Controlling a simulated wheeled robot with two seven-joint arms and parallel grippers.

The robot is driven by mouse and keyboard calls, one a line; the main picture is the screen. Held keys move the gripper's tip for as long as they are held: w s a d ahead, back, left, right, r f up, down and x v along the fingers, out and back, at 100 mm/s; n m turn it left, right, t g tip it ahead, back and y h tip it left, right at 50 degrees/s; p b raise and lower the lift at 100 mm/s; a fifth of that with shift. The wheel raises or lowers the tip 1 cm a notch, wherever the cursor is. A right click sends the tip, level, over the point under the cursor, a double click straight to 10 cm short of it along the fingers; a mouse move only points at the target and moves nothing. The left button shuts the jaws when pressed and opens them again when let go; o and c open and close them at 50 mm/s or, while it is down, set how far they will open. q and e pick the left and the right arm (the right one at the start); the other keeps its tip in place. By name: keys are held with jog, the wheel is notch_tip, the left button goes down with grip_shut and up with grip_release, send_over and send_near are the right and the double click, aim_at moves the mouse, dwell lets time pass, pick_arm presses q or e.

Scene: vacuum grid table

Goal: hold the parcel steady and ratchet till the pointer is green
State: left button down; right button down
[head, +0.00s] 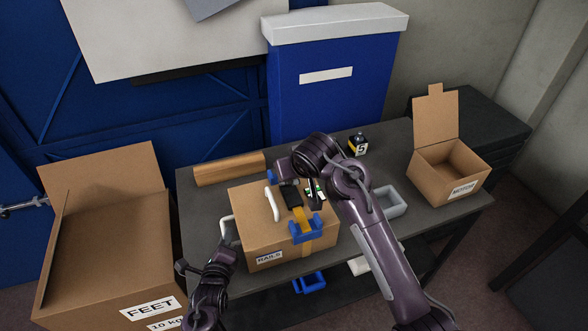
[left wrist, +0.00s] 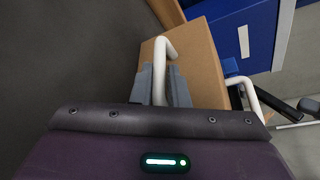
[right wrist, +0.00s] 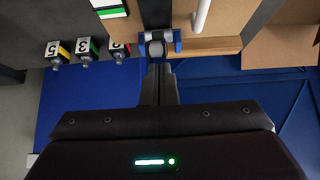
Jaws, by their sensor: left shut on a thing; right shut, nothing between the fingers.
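The cardboard parcel (head: 255,205), labelled RAILS, lies on the grey table. An orange strap (head: 299,218) crosses its top to a blue fitting (head: 305,232) at the near edge. My left gripper (head: 231,243) is shut on the white handle (left wrist: 167,47) at the parcel's left side. In the right wrist view, my right gripper (right wrist: 157,70) is shut and empty, close to a grey roller (right wrist: 156,48) in a blue bracket at the parcel's far edge; I cannot tell if they touch. A green-and-white gauge (head: 316,189) sits on the parcel; its pointer is unreadable.
A wooden beam (head: 229,169) lies behind the parcel. A grey tray (head: 391,203) and an open box (head: 430,171) stand to the right. Numbered weights (right wrist: 89,49) stand at the back. A large FEET box (head: 110,250) is at left. My right arm spans the table's right side.

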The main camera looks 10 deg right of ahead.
jog(key=shift+d+f, duration=0.1)
jog(key=shift+f, duration=0.05)
jog(key=shift+s+d+f+t, duration=0.15)
jog(key=shift+s+f+t, duration=0.7)
jog(key=shift+s+t, duration=0.3)
jog(key=s+f+t, duration=0.2)
jog(key=shift+d+f+t+y, duration=0.1)
jog(key=shift+f+t+y, duration=0.1)
jog(key=shift+t+y, duration=0.2)
jog(key=shift+s+d+f, duration=0.1)
jog(key=shift+s+f, duration=0.2)
jog(key=shift+f, duration=0.3)
jog(key=shift+s+d+f, duration=0.1)
jog(key=shift+s+f, duration=0.15)
jog(key=shift+f, duration=0.55)
jog(key=shift+s, duration=0.1)
notch_tip(320, 180, up, 5)
send_near(296, 182)
jog(key=s, duration=0.1)
jog(key=s+f, duration=0.1)
jog(key=s, duration=0.3)
jog(key=shift+s+d+f, duration=0.1)
jog(key=shift+d+f, duration=0.2)
jog(key=shift+d, duration=0.1)
